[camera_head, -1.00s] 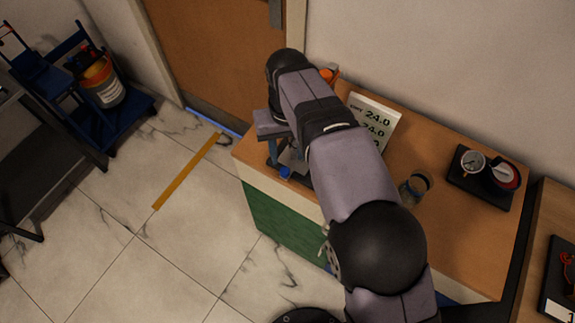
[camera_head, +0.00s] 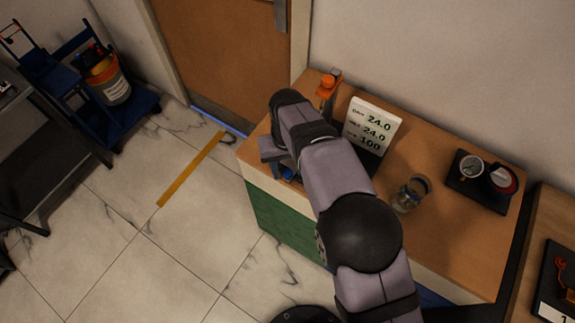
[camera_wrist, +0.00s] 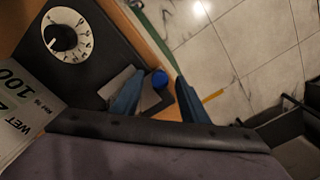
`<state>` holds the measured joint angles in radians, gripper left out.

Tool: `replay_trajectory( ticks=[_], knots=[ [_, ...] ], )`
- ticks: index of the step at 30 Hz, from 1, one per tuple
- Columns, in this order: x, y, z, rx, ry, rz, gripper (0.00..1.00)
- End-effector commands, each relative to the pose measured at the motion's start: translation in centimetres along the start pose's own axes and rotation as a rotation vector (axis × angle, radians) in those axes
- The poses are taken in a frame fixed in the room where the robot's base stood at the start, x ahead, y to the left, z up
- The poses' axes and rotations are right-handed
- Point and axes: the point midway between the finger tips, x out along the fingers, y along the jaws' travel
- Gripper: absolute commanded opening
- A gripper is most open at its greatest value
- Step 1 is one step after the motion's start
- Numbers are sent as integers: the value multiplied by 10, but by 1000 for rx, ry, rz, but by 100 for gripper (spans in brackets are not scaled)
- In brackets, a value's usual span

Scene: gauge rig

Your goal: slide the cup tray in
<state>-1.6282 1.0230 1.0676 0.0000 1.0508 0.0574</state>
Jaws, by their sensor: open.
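A small round blue knob (camera_wrist: 158,78) shows between the fingers of my gripper (camera_wrist: 157,88) in the wrist view. It sits by a light grey flat piece (camera_wrist: 150,97) at the bench edge, which may be the cup tray; I cannot tell for sure. My gripper is open, with one finger on each side of the knob, and I see no grip on it.
A black device with a white dial (camera_wrist: 70,35) is beside the fingers. A number card (camera_head: 372,125), an orange-topped item (camera_head: 328,82), a glass jar (camera_head: 410,194) and a gauge block (camera_head: 482,182) stand on the bench (camera_head: 450,235).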

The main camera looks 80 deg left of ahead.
Motion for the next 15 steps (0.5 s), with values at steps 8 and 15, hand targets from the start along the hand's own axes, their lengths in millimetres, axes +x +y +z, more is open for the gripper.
replay_trajectory(
  ticks=[8, 15],
  knots=[
    [2, 0, 0, 0, 0, 0, 40],
    [2, 0, 0, 0, 0, 0, 0]
  ],
)
